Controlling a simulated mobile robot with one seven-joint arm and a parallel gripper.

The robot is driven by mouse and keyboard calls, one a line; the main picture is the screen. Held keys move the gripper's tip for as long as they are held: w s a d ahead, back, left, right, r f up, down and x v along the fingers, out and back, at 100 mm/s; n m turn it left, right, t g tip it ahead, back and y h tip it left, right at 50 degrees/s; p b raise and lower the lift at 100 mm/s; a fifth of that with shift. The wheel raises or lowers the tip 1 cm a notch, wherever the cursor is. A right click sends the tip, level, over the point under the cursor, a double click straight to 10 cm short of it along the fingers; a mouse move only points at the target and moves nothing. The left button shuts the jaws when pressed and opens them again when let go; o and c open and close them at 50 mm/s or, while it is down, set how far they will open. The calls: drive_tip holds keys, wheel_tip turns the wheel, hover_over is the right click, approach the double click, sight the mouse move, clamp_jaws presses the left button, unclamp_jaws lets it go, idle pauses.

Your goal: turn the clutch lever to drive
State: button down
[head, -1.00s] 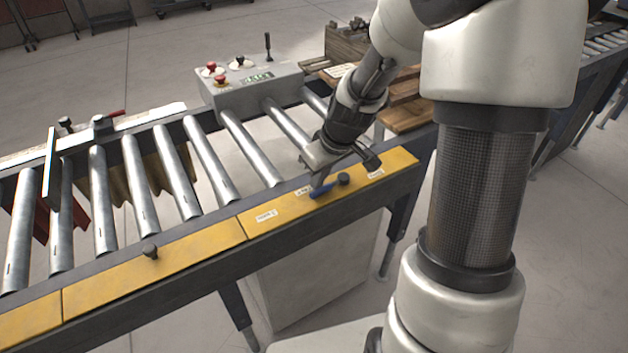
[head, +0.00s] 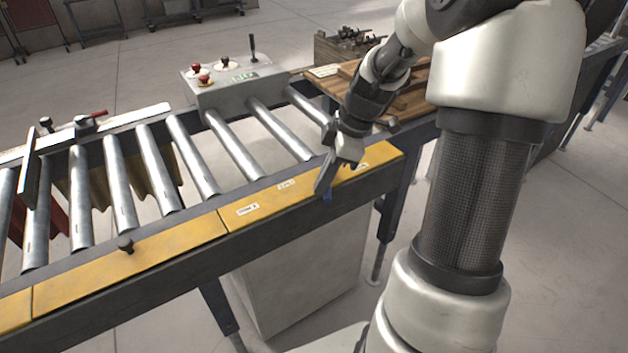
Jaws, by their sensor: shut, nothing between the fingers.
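The clutch lever (head: 327,196) is on the yellow front rail (head: 270,205) of the roller conveyor. My gripper (head: 322,188) is shut and empty, pointing down at the lever from above. Its fingertips overlap the handle's left side; I cannot tell whether they touch it. White labels lie to the left (head: 287,184) and right (head: 362,166) of the lever, too small to read surely.
A grey control box (head: 222,90) with red buttons and a small black stick stands at the conveyor's far side. A black knob (head: 126,244) sits on the rail at left. Wooden boards (head: 340,84) lie behind my forearm. The rollers (head: 235,145) are bare.

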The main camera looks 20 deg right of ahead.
drive_tip(key=d+n, duration=0.2)
drive_tip(key=s+d+n+g+p, duration=0.1)
drive_tip(key=n, duration=0.2)
drive_tip(key=shift+d+g+p, duration=0.3)
drive_tip(key=shift+d, duration=0.2)
idle(0.5)
